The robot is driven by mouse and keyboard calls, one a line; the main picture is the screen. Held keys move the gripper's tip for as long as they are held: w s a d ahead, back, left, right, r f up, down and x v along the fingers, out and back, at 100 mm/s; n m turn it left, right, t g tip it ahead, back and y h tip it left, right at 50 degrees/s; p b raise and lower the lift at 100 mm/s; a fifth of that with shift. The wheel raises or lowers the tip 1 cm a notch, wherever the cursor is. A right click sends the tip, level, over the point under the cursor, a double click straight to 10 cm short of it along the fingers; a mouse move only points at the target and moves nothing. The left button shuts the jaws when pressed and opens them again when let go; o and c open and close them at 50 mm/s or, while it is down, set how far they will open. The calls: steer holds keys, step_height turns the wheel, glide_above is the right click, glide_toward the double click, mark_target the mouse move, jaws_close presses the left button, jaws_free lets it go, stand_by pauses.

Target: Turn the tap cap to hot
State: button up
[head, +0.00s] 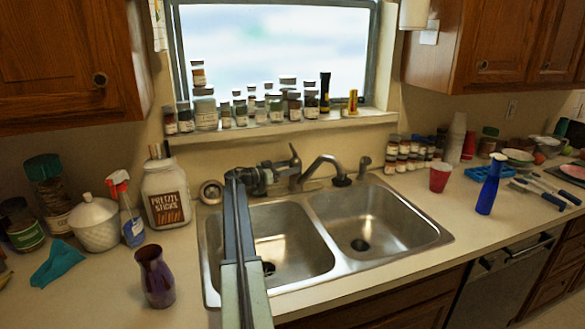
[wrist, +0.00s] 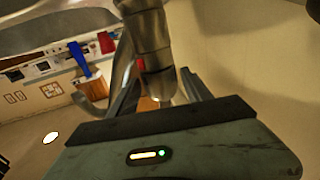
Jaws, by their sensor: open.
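The metal tap stands behind the double sink in the head view, with its curved spout (head: 325,160) bending right over the basins. Its cap with a lever (head: 294,157) points up. My gripper (head: 274,174) is at the left side of the tap, close to the cap. In the wrist view the tap's metal body (wrist: 150,35) rises between the two fingers of my gripper (wrist: 158,76), and a small red mark (wrist: 141,63) shows on it. The fingers are open, one on each side. I cannot tell whether either touches the metal.
The steel sink (head: 385,248) has two basins below the tap. A pretzel jar (head: 166,193), spray bottle (head: 130,222) and purple vase (head: 155,277) stand left. A red cup (head: 439,178) and blue bottle (head: 489,186) stand right. Several spice jars line the window sill (head: 285,128).

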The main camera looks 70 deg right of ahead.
steer(key=v, duration=0.6)
steer(key=shift+a, duration=0.2)
steer(key=shift+w, duration=0.1)
